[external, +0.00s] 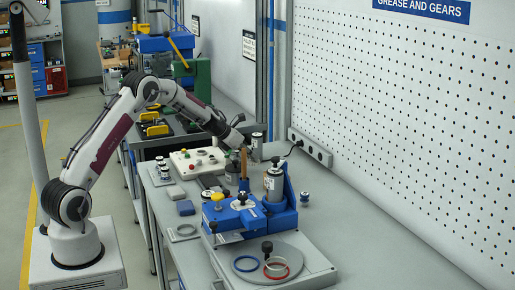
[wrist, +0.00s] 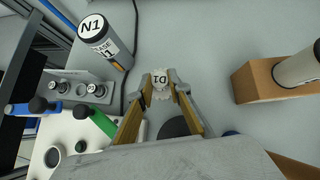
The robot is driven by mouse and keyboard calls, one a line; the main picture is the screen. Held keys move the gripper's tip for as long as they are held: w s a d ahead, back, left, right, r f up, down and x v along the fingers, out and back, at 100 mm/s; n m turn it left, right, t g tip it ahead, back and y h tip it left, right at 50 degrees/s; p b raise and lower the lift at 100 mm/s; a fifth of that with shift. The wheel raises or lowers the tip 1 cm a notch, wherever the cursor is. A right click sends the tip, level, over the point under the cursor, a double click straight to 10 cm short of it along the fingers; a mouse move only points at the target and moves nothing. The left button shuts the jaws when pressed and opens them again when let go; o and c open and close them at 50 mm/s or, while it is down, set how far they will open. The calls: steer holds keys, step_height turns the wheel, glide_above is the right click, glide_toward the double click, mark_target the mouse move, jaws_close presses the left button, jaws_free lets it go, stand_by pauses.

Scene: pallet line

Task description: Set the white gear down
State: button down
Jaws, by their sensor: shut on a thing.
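The white gear (wrist: 160,77), marked D1, is between the fingertips of my gripper (wrist: 161,90) in the wrist view. My gripper is shut on it, and the mark reads upside down. Grey table surface shows around and beyond the gear; I cannot tell whether the gear touches it. In the external view my gripper (external: 244,160) is over the back part of the grey table, near the wall. The gear cannot be made out there.
A grease cylinder N1 (wrist: 102,40) stands left of the gear; a brown block (wrist: 268,82) with a light cylinder is at right. Green-handled (wrist: 101,121) and blue-handled tools are at lower left. A blue fixture (external: 285,217) stands in front. The table at right (external: 375,235) is clear.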

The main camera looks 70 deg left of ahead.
mark_target(249, 162)
steer(key=shift+f, duration=1.85)
steer(key=shift+f, duration=0.15)
steer(key=c, duration=1.9)
jaws_free()
steer(key=shift+r, duration=0.2)
steer(key=shift+s+d+r, duration=0.1)
steer(key=shift+s+r, duration=0.25)
steer(key=shift+r, duration=0.05)
steer(key=shift+v, duration=5.4)
steer(key=shift+s, duration=0.1)
